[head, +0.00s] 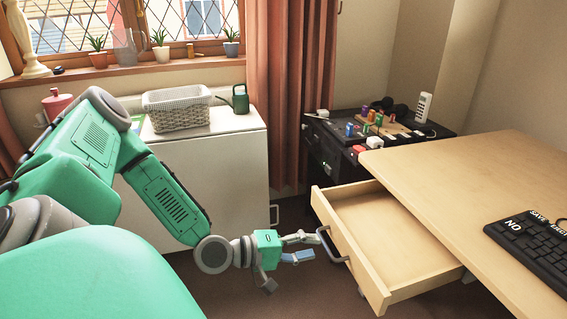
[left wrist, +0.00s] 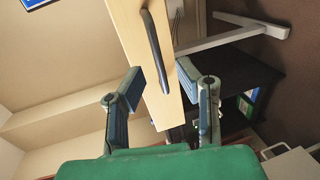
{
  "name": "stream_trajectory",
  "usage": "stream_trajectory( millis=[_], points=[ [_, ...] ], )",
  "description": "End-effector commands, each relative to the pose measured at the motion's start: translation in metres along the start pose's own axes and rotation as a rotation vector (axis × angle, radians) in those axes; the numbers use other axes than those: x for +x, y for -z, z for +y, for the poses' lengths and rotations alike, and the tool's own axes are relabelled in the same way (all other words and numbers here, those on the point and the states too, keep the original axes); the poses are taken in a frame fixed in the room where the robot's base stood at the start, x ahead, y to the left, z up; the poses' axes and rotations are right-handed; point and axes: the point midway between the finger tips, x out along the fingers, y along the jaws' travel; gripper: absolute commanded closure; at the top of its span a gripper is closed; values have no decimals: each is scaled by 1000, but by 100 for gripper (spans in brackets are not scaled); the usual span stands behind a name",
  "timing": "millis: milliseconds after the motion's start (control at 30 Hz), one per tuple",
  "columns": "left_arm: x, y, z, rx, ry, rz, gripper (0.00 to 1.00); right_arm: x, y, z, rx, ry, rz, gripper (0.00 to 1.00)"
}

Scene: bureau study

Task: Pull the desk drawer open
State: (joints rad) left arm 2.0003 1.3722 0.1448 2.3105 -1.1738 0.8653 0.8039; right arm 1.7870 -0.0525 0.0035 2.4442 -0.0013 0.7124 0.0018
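The desk drawer (head: 375,225) is a pale wooden box under the light wood desk (head: 475,180). It stands pulled out, with its empty inside showing. Its dark curved handle (head: 330,246) is on the front panel, facing my left gripper (head: 308,248). In the left wrist view, the handle (left wrist: 154,50) runs along the drawer front (left wrist: 130,25), and its lower end shows between the spread fingers. My left gripper is open; the fingertips are close to the handle, and I cannot tell whether they touch it. My right gripper is not in view.
A black keyboard (head: 535,245) lies on the desk. A dark cabinet (head: 335,150) with small colourful items stands behind the drawer. A white cabinet (head: 210,170) with a basket (head: 178,108) and watering can (head: 240,99) is at the back left. Floor left of the drawer is clear.

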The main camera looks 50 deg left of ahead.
Motion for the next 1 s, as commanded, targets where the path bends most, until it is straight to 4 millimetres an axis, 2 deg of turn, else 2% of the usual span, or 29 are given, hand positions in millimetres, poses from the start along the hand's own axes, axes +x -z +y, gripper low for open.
stream_trajectory(
  millis=[367,733,1000],
  points=[
    [-24,-6,-1,-2,-1,-10,71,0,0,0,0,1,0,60],
    [-58,-2,-2,-2,3,-6,71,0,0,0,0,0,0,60],
    [-67,-1,-2,-4,2,-3,71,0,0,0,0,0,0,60]
  ],
)
